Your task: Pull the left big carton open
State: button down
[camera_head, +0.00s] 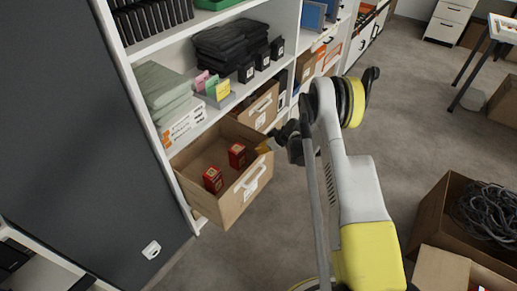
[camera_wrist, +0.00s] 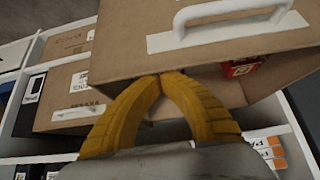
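The left big carton (camera_head: 239,205) is a brown open-topped box with a white handle (camera_head: 249,183) on its front. In the head view it sticks well out of the shelf's low bay, and two red boxes (camera_head: 213,180) (camera_head: 237,155) stand inside it. My gripper (camera_head: 262,149) is at the carton's upper right front corner. In the wrist view its yellow fingertips (camera_wrist: 161,77) meet at the edge of the carton's front panel (camera_wrist: 205,50), off the handle (camera_wrist: 222,14). I see nothing between them. Whether they touch the carton is unclear.
Another handled carton (camera_head: 259,107) sits in the shelf to the right of the big one. Folded cloth (camera_head: 160,88) and black items fill the shelf above. A carton of cables (camera_head: 432,222) stands on the floor at right. Open grey floor lies before the shelf.

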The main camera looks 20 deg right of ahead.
jog(key=shift+d, duration=0.1)
dwell(0.3)
jog(key=v, duration=1.2)
jog(key=shift+r, duration=0.15)
jog(key=s+a+r+m+h, duration=0.1)
jog(key=s+a+r, duration=0.2)
jog(key=r, duration=0.5)
jog(key=s+a+r+m+h, duration=0.1)
jog(key=s+a+r, duration=0.1)
jog(key=s+r, duration=0.35)
jog(key=s+a+r+m, duration=0.2)
jog(key=a+r, duration=0.1)
jog(key=r, duration=0.6)
jog(key=s+a+r+m+h, duration=0.1)
jog(key=s+a+r, duration=0.1)
jog(key=s, duration=0.8)
jog(key=s+a+r+m+h, duration=0.1)
jog(key=s+r, duration=0.3)
jog(key=s, duration=0.7)
jog(key=shift+s+a+m+t+h, duration=0.15)
jog(key=shift+a+m+t+h, duration=0.2)
jog(key=shift+a+m, duration=0.35)
